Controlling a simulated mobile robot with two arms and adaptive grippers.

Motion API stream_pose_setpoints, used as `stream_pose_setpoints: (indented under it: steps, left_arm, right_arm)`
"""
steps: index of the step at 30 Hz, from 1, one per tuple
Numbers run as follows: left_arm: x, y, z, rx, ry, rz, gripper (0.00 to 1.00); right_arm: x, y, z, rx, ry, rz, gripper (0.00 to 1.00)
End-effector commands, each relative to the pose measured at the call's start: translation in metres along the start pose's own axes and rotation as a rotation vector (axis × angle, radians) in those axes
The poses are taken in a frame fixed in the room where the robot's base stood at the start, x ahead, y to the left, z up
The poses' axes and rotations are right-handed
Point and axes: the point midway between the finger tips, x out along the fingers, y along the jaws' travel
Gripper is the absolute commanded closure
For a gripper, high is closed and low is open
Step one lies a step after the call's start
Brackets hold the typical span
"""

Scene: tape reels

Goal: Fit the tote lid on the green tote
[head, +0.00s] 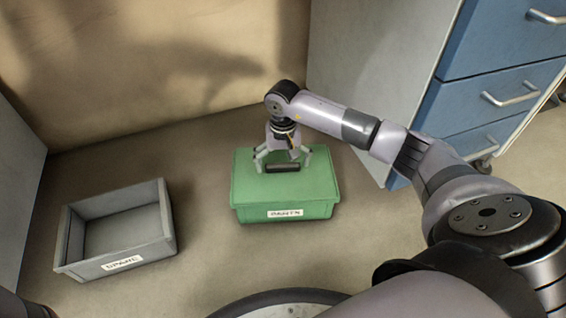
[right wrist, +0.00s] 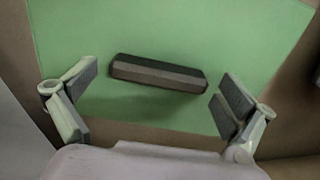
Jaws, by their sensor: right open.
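The green tote (head: 248,214) stands on the floor in the middle of the head view, with a white label on its front. The green tote lid (head: 322,182) lies over its top, looking flat and lined up with the tote's edges. A dark bar handle (head: 283,169) sits at the lid's middle and also shows in the right wrist view (right wrist: 158,73). My right gripper (head: 283,157) is open just above the lid, its fingers spread beyond both ends of the handle, apart from it. My left gripper is out of view.
An empty grey bin (head: 147,252) with a white label stands on the floor to the left of the tote. A blue-fronted drawer cabinet (head: 495,95) stands at the right, and a tan wall (head: 150,70) is behind. The floor between bin and tote is clear.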

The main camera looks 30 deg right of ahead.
Motion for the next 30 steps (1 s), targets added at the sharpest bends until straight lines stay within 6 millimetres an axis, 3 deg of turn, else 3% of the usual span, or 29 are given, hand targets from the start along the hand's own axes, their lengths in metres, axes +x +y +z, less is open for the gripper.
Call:
stream_pose_setpoints:
  steps: [7,11,24,30]
  left_arm:
    - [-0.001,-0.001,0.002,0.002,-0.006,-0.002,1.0]
    - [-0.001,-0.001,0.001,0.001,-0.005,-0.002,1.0]
    - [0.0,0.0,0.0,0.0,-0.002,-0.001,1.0]
    - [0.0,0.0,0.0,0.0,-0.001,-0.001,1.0]
  right_arm:
    - [-0.001,0.0,0.0,0.0,0.0,0.001,0.0]
    - [-0.012,0.0,-0.001,0.0,0.001,0.0,0.0]
    - [-0.099,0.0,-0.001,0.0,0.002,-0.001,0.0]
    - [-0.117,0.0,0.0,0.0,0.0,0.0,0.0]
